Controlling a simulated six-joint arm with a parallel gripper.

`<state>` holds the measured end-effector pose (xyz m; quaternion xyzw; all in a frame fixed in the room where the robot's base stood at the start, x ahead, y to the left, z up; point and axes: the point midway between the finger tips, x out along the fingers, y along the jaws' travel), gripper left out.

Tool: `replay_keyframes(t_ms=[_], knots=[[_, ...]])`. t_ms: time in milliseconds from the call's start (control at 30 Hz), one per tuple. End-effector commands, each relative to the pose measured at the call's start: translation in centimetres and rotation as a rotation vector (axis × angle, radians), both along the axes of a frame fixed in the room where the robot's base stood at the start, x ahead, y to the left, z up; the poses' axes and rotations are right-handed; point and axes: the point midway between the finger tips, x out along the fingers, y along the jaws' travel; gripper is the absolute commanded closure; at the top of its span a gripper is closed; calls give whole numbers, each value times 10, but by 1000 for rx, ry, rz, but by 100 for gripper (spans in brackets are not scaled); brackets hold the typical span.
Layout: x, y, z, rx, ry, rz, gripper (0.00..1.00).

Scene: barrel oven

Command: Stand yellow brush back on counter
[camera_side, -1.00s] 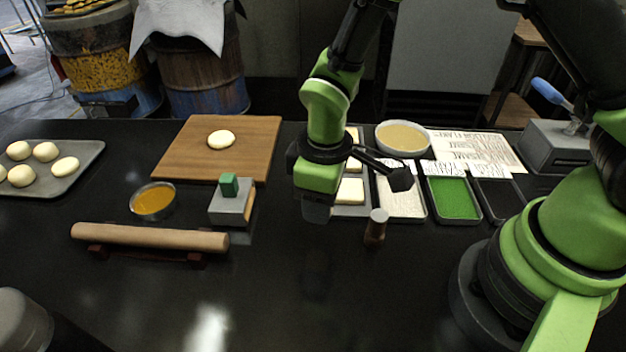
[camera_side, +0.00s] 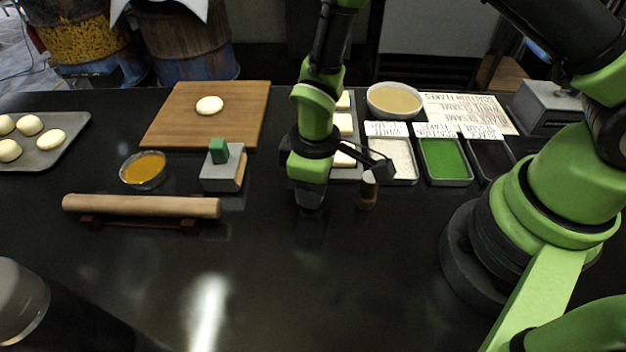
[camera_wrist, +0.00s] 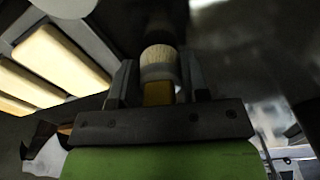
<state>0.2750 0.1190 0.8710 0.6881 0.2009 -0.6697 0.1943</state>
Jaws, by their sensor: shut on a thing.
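My gripper (camera_side: 308,200) is low over the dark counter (camera_side: 330,285), in front of the tray of pale slabs and left of a small brown cylinder with a pale top. In the wrist view my gripper (camera_wrist: 158,88) is shut on the yellow brush (camera_wrist: 158,94). The brush's yellow part sits between the two fingers, with a pale round part just beyond them. In the side view the brush is hidden or too dark to make out. I cannot tell whether it touches the counter.
The brown cylinder (camera_side: 368,190) stands close to the right. A rolling pin (camera_side: 140,206) on its rest, a grey block with green handle (camera_side: 222,170) and an orange-filled bowl (camera_side: 143,169) lie left. Topping trays (camera_side: 445,161) stand right. The front counter is clear.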

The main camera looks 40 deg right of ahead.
Motion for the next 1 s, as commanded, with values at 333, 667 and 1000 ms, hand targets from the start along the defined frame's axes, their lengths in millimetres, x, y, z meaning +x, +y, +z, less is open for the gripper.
replay_keyframes(t_ms=[333, 667, 1000], knots=[[0, 0, 0, 0, 0, 0, 79], [0, 0, -4, 0, 0, 0, 79], [0, 0, -8, -1, 1, 0, 79]])
